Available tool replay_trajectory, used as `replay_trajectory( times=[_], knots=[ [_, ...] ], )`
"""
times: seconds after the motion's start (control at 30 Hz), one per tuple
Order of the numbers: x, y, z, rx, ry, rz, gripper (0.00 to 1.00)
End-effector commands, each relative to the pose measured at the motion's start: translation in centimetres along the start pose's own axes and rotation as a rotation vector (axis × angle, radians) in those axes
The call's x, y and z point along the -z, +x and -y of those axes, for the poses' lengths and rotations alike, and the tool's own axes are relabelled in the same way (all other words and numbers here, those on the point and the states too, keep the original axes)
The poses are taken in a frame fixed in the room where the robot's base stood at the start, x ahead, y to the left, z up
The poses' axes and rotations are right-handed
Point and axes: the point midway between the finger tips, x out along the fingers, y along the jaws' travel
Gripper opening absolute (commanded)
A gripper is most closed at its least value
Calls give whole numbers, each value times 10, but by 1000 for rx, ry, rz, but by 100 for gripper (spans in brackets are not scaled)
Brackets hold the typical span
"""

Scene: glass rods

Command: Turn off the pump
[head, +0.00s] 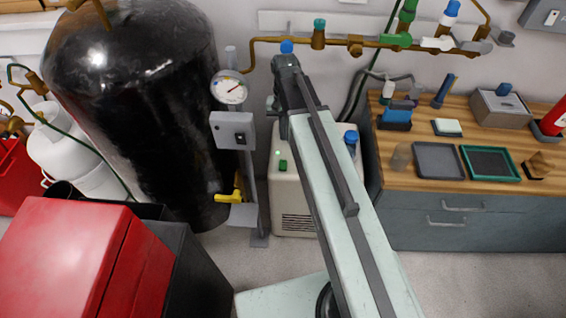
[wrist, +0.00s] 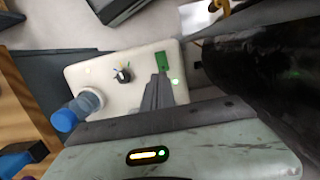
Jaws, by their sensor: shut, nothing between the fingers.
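A green switch (wrist: 162,60) and a lit green light (wrist: 175,82) sit near one edge; the switch also shows in the head view (head: 283,166). My gripper (wrist: 160,74) is shut and empty, its tips close to the green switch in the picture. I cannot tell whether they touch it. A black knob (wrist: 123,75) and a blue-capped bottle (wrist: 82,108) are also on the pump.
A large black tank (head: 135,110) stands left of the pump, with a gauge (head: 229,88), grey box (head: 232,130) and yellow valve handle (head: 229,197) between them. A wooden bench (head: 440,178) with trays is at right. A red box (head: 75,255) is at front left.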

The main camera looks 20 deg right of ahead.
Motion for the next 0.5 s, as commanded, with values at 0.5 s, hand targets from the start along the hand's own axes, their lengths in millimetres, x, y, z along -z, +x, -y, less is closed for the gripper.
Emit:
replay_trajectory(
  times=[0.5],
  knots=[
    [1, 65, 1, -1, -4, -1, 0]
  ],
)
